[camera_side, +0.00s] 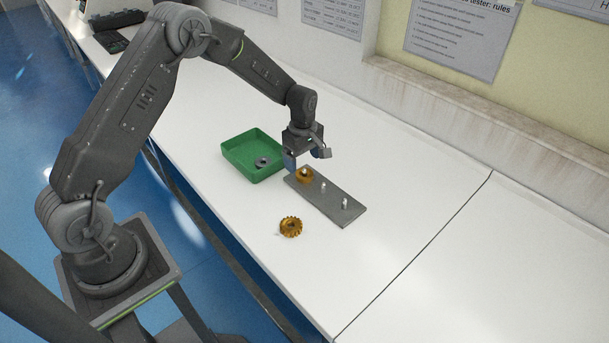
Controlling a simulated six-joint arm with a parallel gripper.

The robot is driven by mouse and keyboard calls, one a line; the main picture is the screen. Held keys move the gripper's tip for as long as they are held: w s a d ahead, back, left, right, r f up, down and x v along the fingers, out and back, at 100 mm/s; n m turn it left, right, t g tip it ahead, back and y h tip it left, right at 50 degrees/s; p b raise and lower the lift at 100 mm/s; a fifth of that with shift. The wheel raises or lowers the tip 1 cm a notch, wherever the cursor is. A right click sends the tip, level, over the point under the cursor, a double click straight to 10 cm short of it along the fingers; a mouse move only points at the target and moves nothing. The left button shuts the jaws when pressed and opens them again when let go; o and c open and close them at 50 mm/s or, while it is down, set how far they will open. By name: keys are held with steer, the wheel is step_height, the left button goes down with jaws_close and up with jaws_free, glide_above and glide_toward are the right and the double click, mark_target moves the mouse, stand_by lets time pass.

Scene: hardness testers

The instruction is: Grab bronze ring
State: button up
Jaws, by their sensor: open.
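A bronze-coloured ring (304,175) sits around the left peg of a flat grey plate. My gripper (306,161) is open just above this ring, with its jaws pointing down and apart. It partly hides the ring, and I cannot tell whether the jaws touch it. A bronze-gold toothed gear (291,227) lies on the white table, in front of the plate and away from my gripper.
The grey plate (333,199) also has two bare upright pegs. A green tray (240,164) holding a small grey ring (262,161) stands left of the plate. The white table (400,215) is clear to the right. A wall runs along its back.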

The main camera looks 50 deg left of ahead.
mark_target(305, 168)
steer(key=f, duration=0.4)
steer(key=shift+d+f, duration=0.2)
steer(key=shift+d, duration=0.05)
steer(key=c, duration=1.1)
steer(key=shift+r, duration=0.15)
